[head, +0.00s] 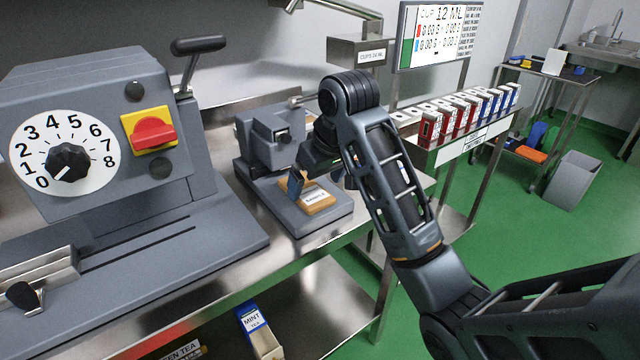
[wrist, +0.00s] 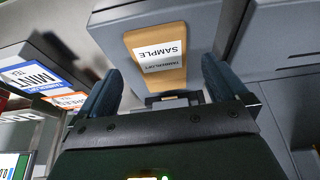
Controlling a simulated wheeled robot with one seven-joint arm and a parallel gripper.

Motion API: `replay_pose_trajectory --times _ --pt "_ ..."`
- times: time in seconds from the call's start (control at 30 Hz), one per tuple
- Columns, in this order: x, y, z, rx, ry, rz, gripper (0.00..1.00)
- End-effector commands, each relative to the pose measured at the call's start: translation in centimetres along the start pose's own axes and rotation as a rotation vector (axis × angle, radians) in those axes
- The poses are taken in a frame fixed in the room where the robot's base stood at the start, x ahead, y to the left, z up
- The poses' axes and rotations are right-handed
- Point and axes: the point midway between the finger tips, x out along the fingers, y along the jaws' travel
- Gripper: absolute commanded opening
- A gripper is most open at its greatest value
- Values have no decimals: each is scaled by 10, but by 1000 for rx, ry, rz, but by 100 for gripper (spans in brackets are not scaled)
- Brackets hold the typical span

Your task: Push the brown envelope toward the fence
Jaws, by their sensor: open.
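The brown envelope (head: 314,198) lies flat on the grey base plate of a small machine on the steel bench. It carries a white label, and the wrist view shows the envelope (wrist: 158,74) with the label reading "SAMPLE". My gripper (head: 293,182) is at the envelope's left end in the head view. In the wrist view my gripper (wrist: 160,80) has its two dark fingers apart, one on each side of the envelope's near end. I cannot tell whether a finger touches it. The fence is not clearly identifiable; the machine's upright body (head: 270,135) stands behind the plate.
A large grey machine with a dial (head: 65,155) and a red switch (head: 153,133) fills the left. A rack of red and blue boxes (head: 465,112) stands at the back right. A mint tea box (head: 262,335) is below the bench. Open green floor lies right.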

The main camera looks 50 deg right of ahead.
Motion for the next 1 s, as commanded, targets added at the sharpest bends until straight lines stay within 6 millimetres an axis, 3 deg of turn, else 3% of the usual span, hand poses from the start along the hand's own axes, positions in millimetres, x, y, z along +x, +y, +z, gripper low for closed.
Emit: replay_pose_trajectory --times 0.03,0.3,0.67,1.0 --pt "10 0 2 -1 1 0 100" --pt "29 0 0 1 -2 0 100" --pt "32 0 0 0 0 0 100" --pt "32 0 0 0 0 0 67"
